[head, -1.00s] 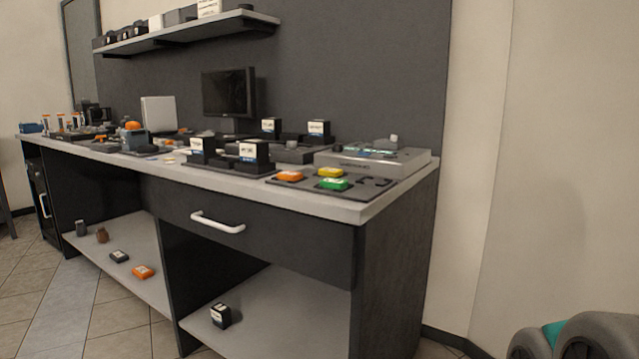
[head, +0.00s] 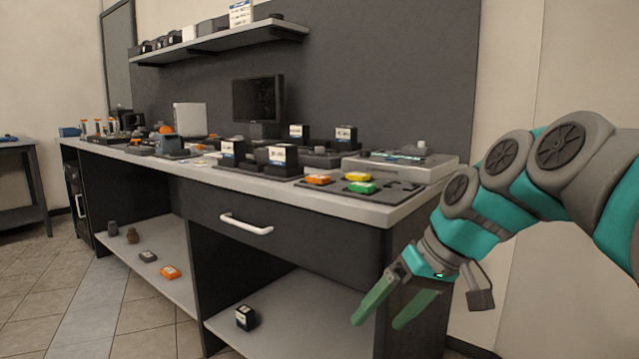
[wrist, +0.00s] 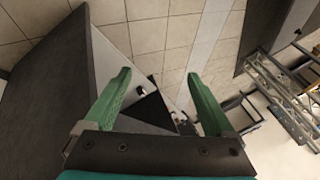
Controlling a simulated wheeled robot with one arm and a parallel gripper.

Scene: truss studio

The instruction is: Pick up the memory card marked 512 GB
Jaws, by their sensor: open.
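No marking reading 512 GB can be made out in any view, so I cannot tell which item is that memory card. Small coloured blocks sit on a dark tray (head: 345,187) at the bench's right end: an orange one (head: 318,180), a yellow one (head: 357,176) and a green one (head: 362,188). Another orange block (head: 170,272) lies on the lower left shelf. My gripper (head: 376,322) is open and empty, pointing down in front of the bench's right end, lower than the benchtop. Its green fingers also show apart in the wrist view (wrist: 158,75).
The long bench (head: 300,232) has a drawer with a white handle (head: 246,224). Labelled black boxes (head: 283,160), a monitor (head: 258,100) and a grey device (head: 400,164) crowd its top. A dark box (head: 245,318) stands on the lower right shelf. Tiled floor (head: 60,300) is clear at left.

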